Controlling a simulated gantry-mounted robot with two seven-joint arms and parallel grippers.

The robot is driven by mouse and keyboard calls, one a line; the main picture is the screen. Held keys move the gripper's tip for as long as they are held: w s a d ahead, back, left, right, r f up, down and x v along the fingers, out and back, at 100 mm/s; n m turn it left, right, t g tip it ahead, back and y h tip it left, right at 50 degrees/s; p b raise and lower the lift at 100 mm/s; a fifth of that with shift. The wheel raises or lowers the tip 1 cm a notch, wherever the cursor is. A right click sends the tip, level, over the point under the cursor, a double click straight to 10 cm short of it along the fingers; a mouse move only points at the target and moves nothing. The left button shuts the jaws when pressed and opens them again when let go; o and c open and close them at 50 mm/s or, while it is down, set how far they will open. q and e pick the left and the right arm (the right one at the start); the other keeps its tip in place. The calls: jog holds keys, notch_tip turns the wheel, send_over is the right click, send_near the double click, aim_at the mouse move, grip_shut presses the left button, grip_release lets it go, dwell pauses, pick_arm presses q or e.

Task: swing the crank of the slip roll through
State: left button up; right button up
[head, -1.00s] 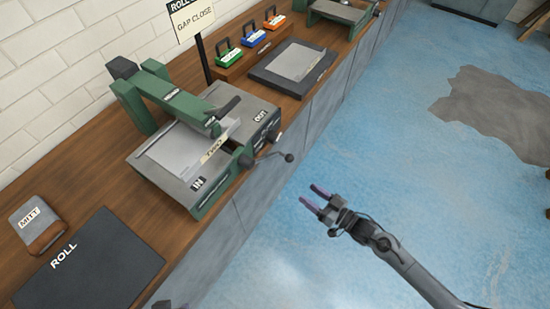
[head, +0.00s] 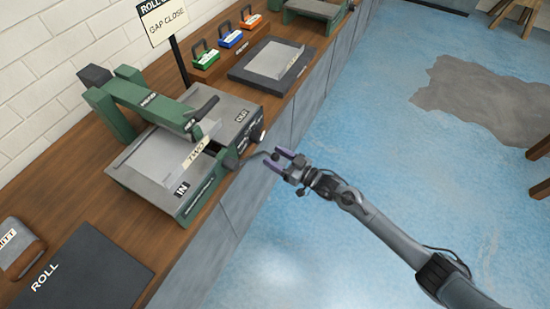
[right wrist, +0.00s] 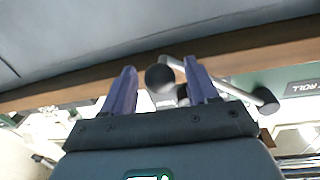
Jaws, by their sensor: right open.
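The slip roll (head: 150,108), a green and grey machine marked IN and OUT, stands on the wooden bench in the head view. A pale sheet labelled TWO (head: 165,150) lies on its top. Its crank (head: 250,157) sticks out from the front side over the bench edge. My right gripper (head: 281,156) is open at the crank's outer end. In the right wrist view, the dark round crank knob (right wrist: 160,78) shows between the two purple fingers of the right gripper (right wrist: 161,70). I cannot tell whether they touch it. My left gripper is not in view.
A dark mat marked ROLL (head: 85,272) and a mitt (head: 18,250) lie at the near left. A GAP CLOSE sign (head: 167,22) stands behind the machine. Coloured padlock-like blocks (head: 231,40) and a dark tray (head: 240,72) lie farther along.

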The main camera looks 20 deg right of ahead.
jog(key=shift+w+a, duration=0.2)
jog(key=shift+w, duration=0.2)
grip_shut()
